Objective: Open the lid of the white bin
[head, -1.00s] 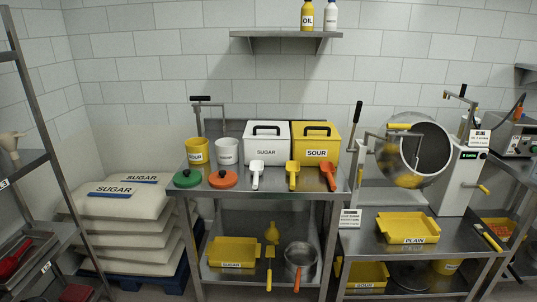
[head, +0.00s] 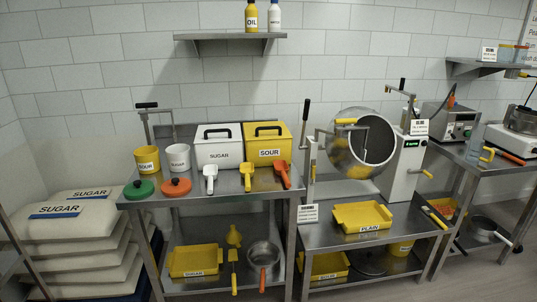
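The white bin (head: 219,155) labelled SUGAR stands at the back of the steel table (head: 220,186). Its lid (head: 219,131), with a black handle, is on it and looks closed. A yellow bin (head: 268,153) labelled SOUR stands close to its right, also lidded. A white scoop (head: 210,178) lies on the table in front of the white bin. Neither of my grippers shows in the head view.
A white cup (head: 178,158) and a yellow cup (head: 147,160) stand left of the bin. Green (head: 139,189) and orange (head: 176,187) lids lie in front of them. A wall shelf (head: 230,38) with bottles hangs above. Sugar sacks (head: 65,225) are stacked at the left; a round steel pan machine (head: 362,150) is at right.

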